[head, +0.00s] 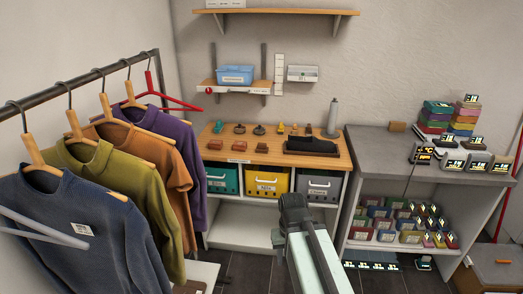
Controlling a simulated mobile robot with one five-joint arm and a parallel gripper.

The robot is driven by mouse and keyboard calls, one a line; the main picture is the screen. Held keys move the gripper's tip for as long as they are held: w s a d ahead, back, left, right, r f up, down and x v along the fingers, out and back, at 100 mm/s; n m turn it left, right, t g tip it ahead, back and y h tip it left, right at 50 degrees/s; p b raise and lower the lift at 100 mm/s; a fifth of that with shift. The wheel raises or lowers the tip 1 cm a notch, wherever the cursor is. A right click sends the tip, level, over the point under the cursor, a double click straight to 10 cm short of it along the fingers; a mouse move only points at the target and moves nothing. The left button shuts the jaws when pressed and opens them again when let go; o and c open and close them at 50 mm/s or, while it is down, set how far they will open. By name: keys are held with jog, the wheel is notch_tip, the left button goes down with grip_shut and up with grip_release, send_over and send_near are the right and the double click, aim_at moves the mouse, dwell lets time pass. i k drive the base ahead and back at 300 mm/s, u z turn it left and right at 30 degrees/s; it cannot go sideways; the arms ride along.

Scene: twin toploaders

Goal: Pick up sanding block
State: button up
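I cannot tell for certain which thing is the sanding block. A small tan block (397,127) lies at the back left of the grey counter. Small reddish-brown blocks, one of them at the front left (214,144), lie on the wooden worktop beside other small items. My gripper (293,204) is the dark end of my arm, low in the middle of the head view, in front of the cubby unit. It appears apart from both candidates. Its fingers are too small and dark to show whether they are open.
The grey counter (385,143) holds colored stacks and displays at right. A clothes rack (85,80) with hanging sweaters fills the left. Dark floor shows between.

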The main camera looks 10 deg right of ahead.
aim_at(262, 148)
jog(key=k, duration=0.5)
jog(key=z, duration=2)
jog(key=i, duration=2.75)
jog(key=u, duration=3.9)
jog(key=i, duration=0.8)
jog(key=u, duration=0.1)
